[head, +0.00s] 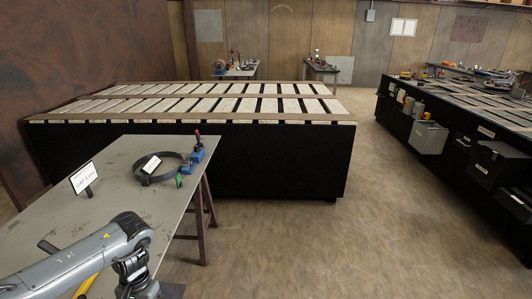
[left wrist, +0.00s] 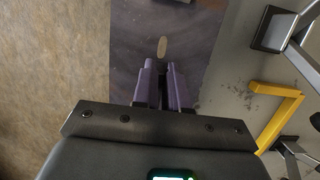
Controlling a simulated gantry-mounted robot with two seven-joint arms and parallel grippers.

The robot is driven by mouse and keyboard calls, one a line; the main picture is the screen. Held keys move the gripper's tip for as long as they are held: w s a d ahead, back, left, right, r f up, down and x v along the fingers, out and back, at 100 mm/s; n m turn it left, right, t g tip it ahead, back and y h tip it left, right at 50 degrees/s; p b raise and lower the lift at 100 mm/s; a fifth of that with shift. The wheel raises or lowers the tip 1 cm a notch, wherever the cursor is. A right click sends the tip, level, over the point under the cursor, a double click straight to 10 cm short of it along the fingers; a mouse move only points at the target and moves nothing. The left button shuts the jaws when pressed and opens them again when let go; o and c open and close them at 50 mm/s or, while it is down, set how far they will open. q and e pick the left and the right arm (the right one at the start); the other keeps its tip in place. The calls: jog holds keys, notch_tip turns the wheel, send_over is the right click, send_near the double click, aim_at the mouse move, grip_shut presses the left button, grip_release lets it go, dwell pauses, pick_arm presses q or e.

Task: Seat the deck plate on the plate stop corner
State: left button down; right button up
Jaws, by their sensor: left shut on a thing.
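My left gripper (left wrist: 163,85) is shut on the deck plate (left wrist: 135,40), a dark brown-grey plate with an oval slot near the fingers. In the left wrist view the plate spans from the floor side to the grey table top. A small dark piece of it (head: 173,291) shows at the bottom of the head view, beside my left wrist. A yellow L-shaped piece (left wrist: 290,100), seemingly the plate stop corner, lies to the right of the plate, apart from it in the picture. Whether the plate touches the table cannot be told. My right gripper is not in view.
The steel table (head: 125,185) carries a dark ring (head: 148,176) with a label, a blue clamp (head: 194,155) and a sign (head: 83,178). A dark footed metal fixture (left wrist: 275,28) stands near the yellow piece. A long slatted bench (head: 250,160) stands behind; the floor at right is clear.

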pick_arm(q)
jog(key=shift+s+a+f+n+h, duration=0.1)
jog(key=shift+s+f+n+h, duration=0.1)
jog(key=shift+n, duration=0.65)
jog(key=shift+s+a+f+n+h, duration=0.1)
jog(key=shift+f+n+h, duration=0.1)
jog(key=shift+n, duration=0.65)
jog(key=shift+w+d, duration=0.1)
jog(key=shift+d, duration=0.75)
jog(key=d+m, duration=0.3)
jog(key=d, duration=0.7)
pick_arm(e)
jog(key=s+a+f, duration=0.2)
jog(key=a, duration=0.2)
pick_arm(q)
jog(key=s+r+p, duration=0.4)
jog(key=r+p, duration=1.1)
jog(key=p, duration=0.2)
jog(key=s+r+p, duration=0.4)
jog(key=r+p, duration=1.1)
jog(key=p, duration=0.1)
jog(key=shift+s+r+y+p, duration=0.15)
jog(key=shift+r+y+p, duration=0.15)
jog(key=shift+p, duration=0.1)
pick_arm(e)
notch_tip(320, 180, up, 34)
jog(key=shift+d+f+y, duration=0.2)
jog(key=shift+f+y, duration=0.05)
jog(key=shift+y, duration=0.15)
